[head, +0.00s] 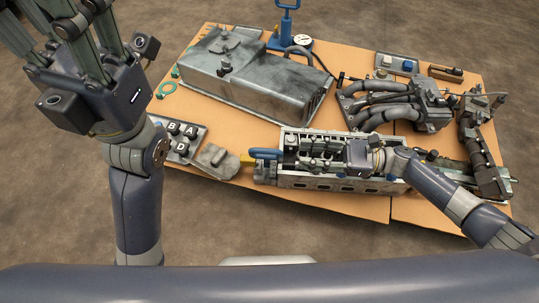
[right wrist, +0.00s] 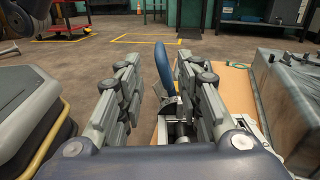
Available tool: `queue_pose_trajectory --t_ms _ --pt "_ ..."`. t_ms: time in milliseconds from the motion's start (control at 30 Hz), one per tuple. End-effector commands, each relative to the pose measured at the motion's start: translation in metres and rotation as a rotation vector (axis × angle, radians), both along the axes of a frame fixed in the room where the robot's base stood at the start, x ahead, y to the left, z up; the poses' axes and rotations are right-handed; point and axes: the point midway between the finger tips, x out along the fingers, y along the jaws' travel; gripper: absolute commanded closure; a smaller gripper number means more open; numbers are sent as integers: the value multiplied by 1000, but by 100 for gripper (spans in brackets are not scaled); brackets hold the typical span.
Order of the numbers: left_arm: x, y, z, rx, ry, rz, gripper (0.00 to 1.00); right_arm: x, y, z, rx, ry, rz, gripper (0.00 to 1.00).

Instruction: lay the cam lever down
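The cam lever (head: 265,153) is blue and sits at the left end of a long grey metal fixture (head: 335,183). In the right wrist view the blue lever (right wrist: 163,70) rises upright, slightly curved, beyond and between my fingertips. My right gripper (head: 303,150) lies low over the fixture, pointing left towards the lever. In the right wrist view its fingers (right wrist: 158,75) are apart with nothing clearly gripped; contact with the lever cannot be told. My left gripper (head: 62,22) is raised at the upper left, its fingers spread and partly cut off by the frame.
A large grey metal cover (head: 245,75) lies behind the fixture on the brown tabletop (head: 350,205). A manifold of pipes (head: 400,108) is at the right. A lettered block (head: 183,138) stands at the left, and a blue-handled press (head: 288,30) at the back.

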Motion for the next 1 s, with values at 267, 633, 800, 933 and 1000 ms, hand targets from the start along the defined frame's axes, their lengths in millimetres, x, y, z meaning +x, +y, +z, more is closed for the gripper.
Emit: queue_pose_trajectory --t_ms 267,633,800,933,1000 --pt "-5 0 2 0 -27 1 58 3 37 0 3 -7 8 67" --pt "-11 -2 8 5 -67 3 58 11 97 0 1 -4 4 67" --pt "-13 -2 10 6 -77 4 58 12 106 0 1 -2 3 67" --pt "-13 -2 10 6 -75 4 58 13 107 1 0 -1 2 67" --pt "-12 -2 11 6 -75 4 58 13 107 1 0 -1 2 67"
